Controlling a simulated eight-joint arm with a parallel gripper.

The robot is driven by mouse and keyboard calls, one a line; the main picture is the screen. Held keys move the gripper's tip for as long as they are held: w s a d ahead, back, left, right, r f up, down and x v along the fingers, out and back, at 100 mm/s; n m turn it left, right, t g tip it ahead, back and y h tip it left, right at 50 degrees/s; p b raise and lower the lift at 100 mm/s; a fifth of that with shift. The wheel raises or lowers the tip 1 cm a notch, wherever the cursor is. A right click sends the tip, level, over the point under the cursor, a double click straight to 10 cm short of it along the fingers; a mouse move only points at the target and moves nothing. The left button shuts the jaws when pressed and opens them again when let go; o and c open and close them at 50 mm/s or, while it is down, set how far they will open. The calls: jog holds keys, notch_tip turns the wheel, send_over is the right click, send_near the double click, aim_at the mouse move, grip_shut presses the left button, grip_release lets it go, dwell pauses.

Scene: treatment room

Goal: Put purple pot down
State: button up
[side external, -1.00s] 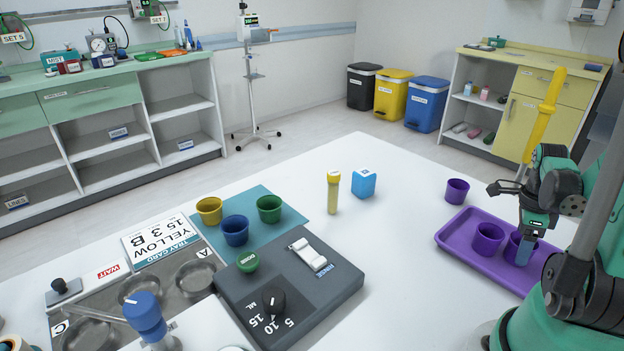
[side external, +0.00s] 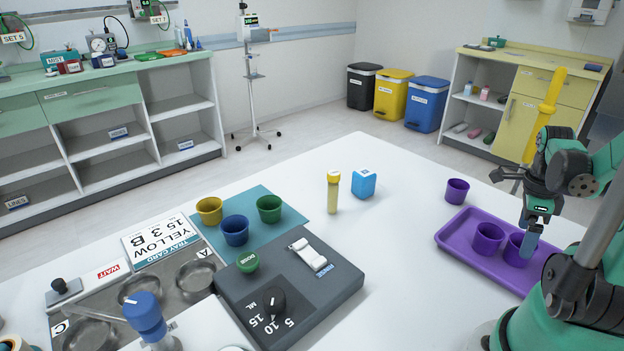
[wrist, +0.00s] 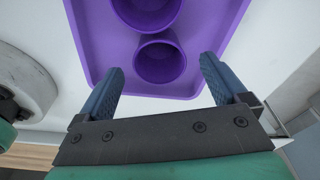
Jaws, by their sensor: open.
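Two purple pots stand upright on the purple tray (side external: 465,262) at the right of the table. The left pot (side external: 487,239) stands beside the right pot (side external: 514,250), which my gripper's fingers partly hide in the side view. A third purple pot (side external: 457,191) stands on the white table behind the tray. My gripper (side external: 530,246) is just above and beside the right pot. In the wrist view my gripper (wrist: 158,88) is open, its blue fingers apart and clear of the nearer pot (wrist: 160,62). The other tray pot (wrist: 146,8) shows beyond it.
Yellow (side external: 209,210), blue (side external: 235,230) and green (side external: 269,208) pots stand on a teal mat. A yellow-capped tube (side external: 333,192) and a blue block (side external: 364,184) stand mid-table. A grey dosing device (side external: 290,280) lies in front. White table between block and tray is clear.

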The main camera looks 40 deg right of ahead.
notch_tip(320, 180, up, 9)
jog(key=w, duration=0.1)
jog(key=w+a+n+t, duration=0.4)
jog(key=w+a+n, duration=0.4)
jog(key=n, duration=0.8)
jog(key=w+a+n+t, duration=0.4)
jog(key=w+a+n, duration=0.4)
jog(key=a+n, duration=0.6)
jog(key=shift+w+a+n+t, duration=0.3)
jog(key=shift+a+n, duration=0.05)
jog(key=shift+n, duration=0.85)
